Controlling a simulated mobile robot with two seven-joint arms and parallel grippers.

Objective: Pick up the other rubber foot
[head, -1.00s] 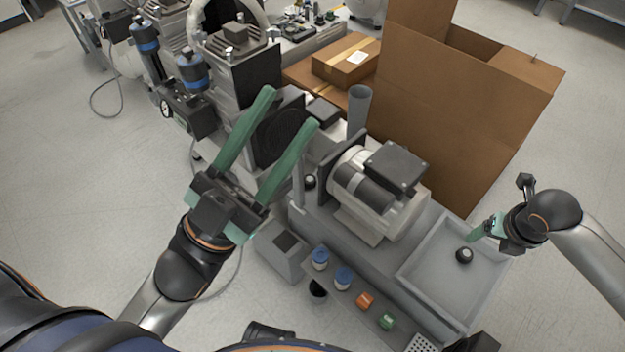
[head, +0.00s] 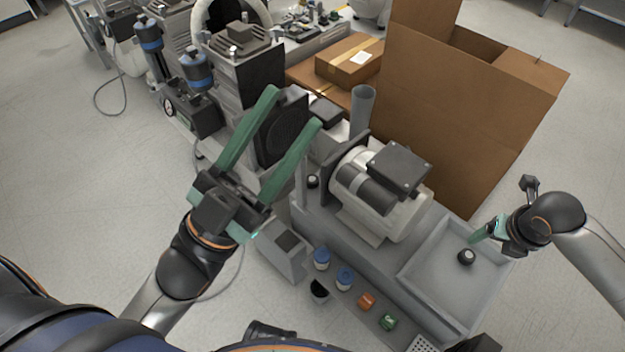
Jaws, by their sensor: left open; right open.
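One small black rubber foot (head: 467,257) lies in the shallow grey tray (head: 415,272) at the right. Another small dark round piece, which looks like a rubber foot (head: 312,181), sits beside the compressor motor (head: 380,190), left of its dark plate. My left gripper (head: 294,108) is open and empty, its green fingers spread wide and pointing up the picture, left of that piece. My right gripper (head: 477,236) is open over the tray, just above the foot in the picture. Its fingers are seen edge-on, and it does not visibly hold anything.
A large open cardboard box (head: 465,110) stands behind the tray. A grey upright tube (head: 362,108) rises behind the motor. Blue-capped jars (head: 321,258), an orange cap (head: 366,301) and a green cap (head: 388,321) line the front edge. Other machinery (head: 240,65) stands at the back left.

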